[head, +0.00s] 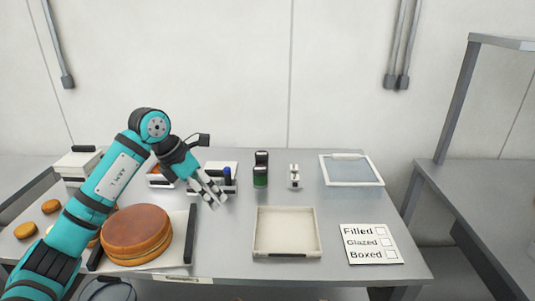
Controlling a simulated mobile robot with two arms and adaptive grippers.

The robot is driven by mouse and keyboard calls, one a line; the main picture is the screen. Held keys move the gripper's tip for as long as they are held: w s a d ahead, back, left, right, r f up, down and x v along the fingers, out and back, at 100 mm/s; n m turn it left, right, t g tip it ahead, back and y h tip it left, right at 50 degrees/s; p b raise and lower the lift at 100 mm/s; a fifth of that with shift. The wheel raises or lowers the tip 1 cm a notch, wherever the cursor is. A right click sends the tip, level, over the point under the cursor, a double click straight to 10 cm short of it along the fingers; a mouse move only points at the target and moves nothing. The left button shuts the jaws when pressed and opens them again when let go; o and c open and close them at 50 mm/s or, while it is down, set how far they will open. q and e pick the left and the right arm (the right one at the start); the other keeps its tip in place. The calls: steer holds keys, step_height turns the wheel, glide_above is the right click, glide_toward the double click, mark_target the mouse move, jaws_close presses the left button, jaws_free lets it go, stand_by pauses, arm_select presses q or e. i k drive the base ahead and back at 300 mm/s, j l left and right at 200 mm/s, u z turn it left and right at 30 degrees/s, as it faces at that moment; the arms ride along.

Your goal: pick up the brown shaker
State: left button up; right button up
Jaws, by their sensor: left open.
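My left gripper (213,197) hangs over the table, angled down to the right, open, with nothing seen between its fingers. Two small dark containers stand to its right, one behind the other. The front one (260,178) has a green body and dark lid. The back one (262,157) looks dark, and I cannot tell whether it is brown. A blue-topped item (227,174) stands just behind my left gripper, partly hidden by it. No shaker shows clearly as brown. My right gripper is not in view.
A big round cake (136,232) sits on a tray at left, near my left arm. An empty cream tray (287,253) lies front centre. A checklist card (370,243), a glass-lidded box (351,170) and a small white stand (294,176) are on the right.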

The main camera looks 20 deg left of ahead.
mark_target(261, 157)
steer(key=i, duration=1.25)
